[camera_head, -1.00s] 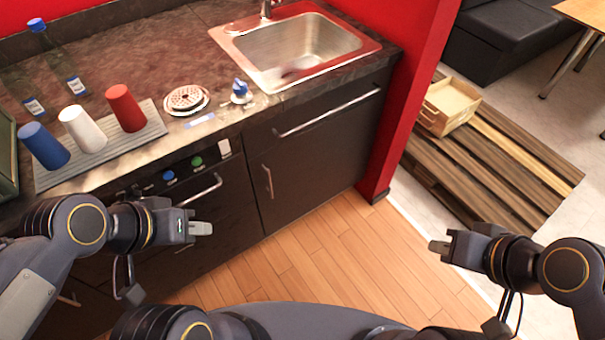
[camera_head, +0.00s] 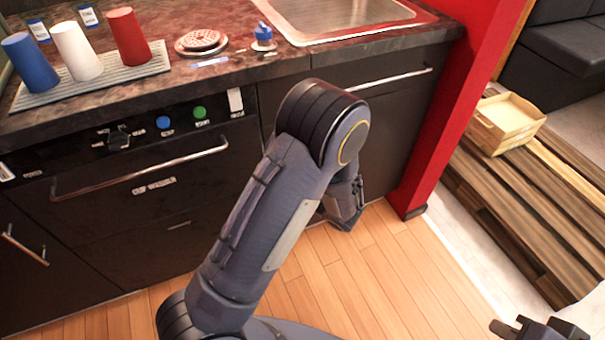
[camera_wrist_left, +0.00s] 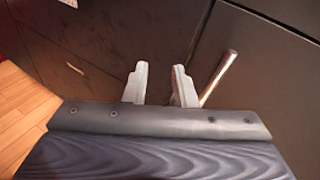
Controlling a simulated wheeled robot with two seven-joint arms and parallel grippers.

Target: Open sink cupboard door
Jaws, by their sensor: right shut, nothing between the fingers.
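The sink cupboard door (camera_head: 395,140) is a dark panel below the sink, left of the red wall. My left arm covers its left part and its handle in the head view. In the left wrist view the door (camera_wrist_left: 270,75) shows right of a seam, with its metal bar handle (camera_wrist_left: 218,78). My left gripper (camera_wrist_left: 161,84) is open and empty. The handle is just right of its right finger, outside the jaws. In the head view its fingers are hidden behind my arm. My right gripper (camera_head: 507,329) is shut and empty at the bottom right, away from the door.
A horizontal handle (camera_head: 385,82) runs above the door. The dishwasher front (camera_head: 150,215) with its own bar handle is on the left. A red wall (camera_head: 460,110) bounds the door on the right. Wooden floor (camera_head: 370,270) in front is clear. Pallets (camera_head: 530,200) carry a wooden box (camera_head: 508,120).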

